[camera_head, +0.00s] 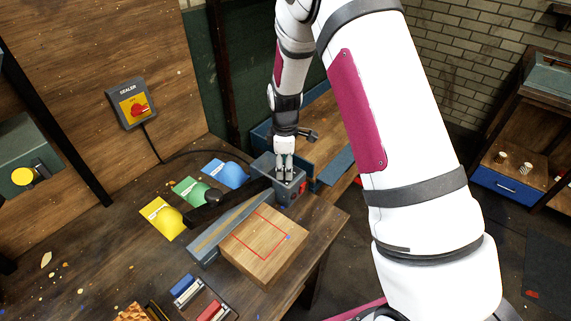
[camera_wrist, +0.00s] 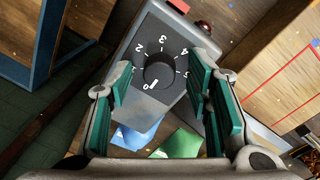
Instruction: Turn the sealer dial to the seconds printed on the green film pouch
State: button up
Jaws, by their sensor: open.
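The sealer (camera_head: 289,190) stands on the bench with a grey end housing. Its black round dial (camera_wrist: 159,71) shows in the wrist view, ringed by white numbers up to 5. The dial's white mark points at the 0 end, toward the bottom of that view. My gripper (camera_head: 285,176) is over the housing, and its open teal-padded fingers (camera_wrist: 163,84) stand on either side of the dial, not closed on it. The green film pouch (camera_head: 187,192) lies between a yellow and a blue one; it also shows in the wrist view (camera_wrist: 181,145). Its printing is too small to read.
The blue pouch (camera_head: 226,173) and yellow pouch (camera_head: 163,219) lie behind the sealer's black arm (camera_head: 222,208). A wooden block (camera_head: 263,248) with red lines sits in front. A wall box marked SEALER (camera_head: 131,103) has a red switch. Small trays (camera_head: 205,305) stand at the front.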

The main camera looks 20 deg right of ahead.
grip_shut()
jog(key=m+b, duration=0.1)
jog(key=m, duration=0.3)
jog(key=shift+m, duration=0.3)
jog(key=m, duration=0.2)
jog(key=m+b, duration=0.1)
jog(key=m, duration=0.2)
jog(key=shift+a+g+h, duration=0.1)
jog(key=shift+g+h, duration=0.2)
jog(key=m, duration=0.5)
jog(key=shift+w, duration=0.1)
jog(key=m+b, duration=0.1)
jog(key=m, duration=0.3)
jog(key=shift+m+g, duration=0.3)
jog(key=shift+m, duration=0.4)
